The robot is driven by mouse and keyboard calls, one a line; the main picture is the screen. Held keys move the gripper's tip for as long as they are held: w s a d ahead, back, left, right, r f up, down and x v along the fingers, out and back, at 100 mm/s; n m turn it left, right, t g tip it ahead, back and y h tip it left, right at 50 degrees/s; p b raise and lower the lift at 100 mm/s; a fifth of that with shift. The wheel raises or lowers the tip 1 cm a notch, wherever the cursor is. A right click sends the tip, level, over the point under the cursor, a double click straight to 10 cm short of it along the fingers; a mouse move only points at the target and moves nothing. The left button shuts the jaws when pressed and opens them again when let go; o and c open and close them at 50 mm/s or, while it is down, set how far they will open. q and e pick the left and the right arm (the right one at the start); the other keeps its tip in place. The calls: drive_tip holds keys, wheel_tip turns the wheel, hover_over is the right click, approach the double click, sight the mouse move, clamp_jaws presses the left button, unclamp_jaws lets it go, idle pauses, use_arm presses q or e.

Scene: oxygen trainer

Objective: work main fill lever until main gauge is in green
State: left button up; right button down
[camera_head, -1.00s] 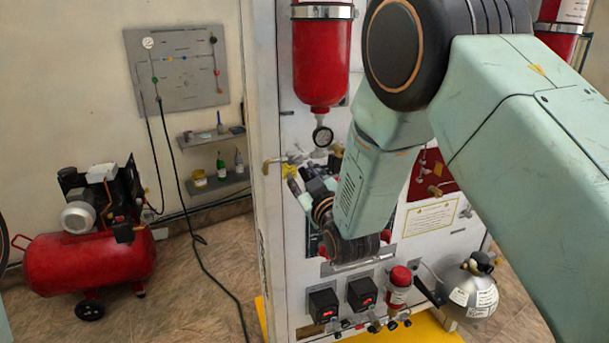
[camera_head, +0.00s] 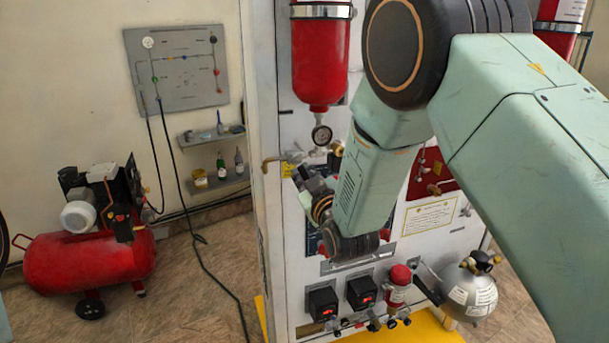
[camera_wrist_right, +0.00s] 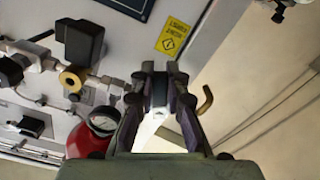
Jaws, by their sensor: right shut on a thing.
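My right gripper (camera_head: 303,177) is in front of the white panel, below the red cylinder (camera_head: 321,60), partly hidden by my own wrist. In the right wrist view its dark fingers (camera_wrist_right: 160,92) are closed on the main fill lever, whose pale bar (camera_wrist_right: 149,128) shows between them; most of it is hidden. The gauge (camera_head: 322,135) hangs under the red cylinder, and a round gauge also shows in the right wrist view (camera_wrist_right: 103,120). Its needle and coloured zones are too small to read. My left gripper is not in view.
A brass hooked pipe (camera_head: 270,162) sticks out at the panel's left edge, close to my gripper.

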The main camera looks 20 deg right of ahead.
drive_tip(key=shift+a+f+m+b, duration=0.15)
drive_tip(key=shift+a+m+b, duration=0.35)
drive_tip(key=shift+m, duration=0.6)
drive_tip(key=shift+a+m+b, duration=0.15)
drive_tip(key=shift+a+m, duration=0.05)
drive_tip(key=shift+m, duration=0.5)
drive_tip(key=shift+a+m+b, duration=0.15)
drive_tip(key=shift+m, duration=0.55)
drive_tip(key=c, duration=1.8)
unclamp_jaws()
drive_tip(key=o, duration=0.5)
drive_tip(key=shift+s+r, duration=0.25)
drive_tip(key=shift+s, duration=0.15)
drive_tip(key=shift+s+d, duration=0.2)
drive_tip(key=shift+s, duration=5.75)
